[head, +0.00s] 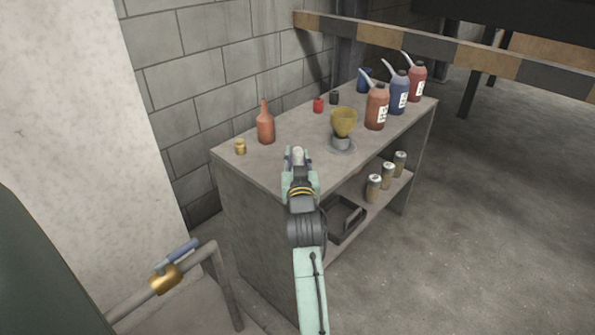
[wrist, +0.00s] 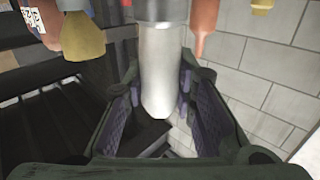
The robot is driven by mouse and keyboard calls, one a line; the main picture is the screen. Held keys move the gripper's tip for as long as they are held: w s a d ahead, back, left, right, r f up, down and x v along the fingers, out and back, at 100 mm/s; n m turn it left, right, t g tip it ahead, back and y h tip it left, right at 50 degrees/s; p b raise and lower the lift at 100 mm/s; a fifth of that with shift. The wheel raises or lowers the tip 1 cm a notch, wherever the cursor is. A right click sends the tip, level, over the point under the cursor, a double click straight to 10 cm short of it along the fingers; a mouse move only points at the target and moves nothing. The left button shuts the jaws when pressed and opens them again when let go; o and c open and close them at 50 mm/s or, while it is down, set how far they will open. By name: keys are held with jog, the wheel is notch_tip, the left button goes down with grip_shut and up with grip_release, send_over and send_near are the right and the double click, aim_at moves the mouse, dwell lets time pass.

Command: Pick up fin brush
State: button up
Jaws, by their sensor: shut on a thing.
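My gripper (head: 297,160) is over the front left part of the workbench top (head: 225,151) in the head view. In the wrist view the jaws (wrist: 160,108) stand on both sides of a smooth pale grey cylinder (wrist: 158,70) with a rounded end, and are shut on it. Its pale tip also shows between the fingers in the head view (head: 297,151). I see no bristles on it, so its shape alone does not tell me that it is the fin brush. Its far end is cut off at the top of the wrist view. No other brush shows clearly.
An orange squeeze bottle (head: 265,127), a small brass jar (head: 240,147) and a yellow funnel (head: 343,122) stand near my gripper. Several spouted bottles (head: 377,107) are at the right. The lower shelf holds cans (head: 374,188) and a dark tray (head: 345,222). A block wall is behind.

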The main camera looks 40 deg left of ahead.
grip_shut()
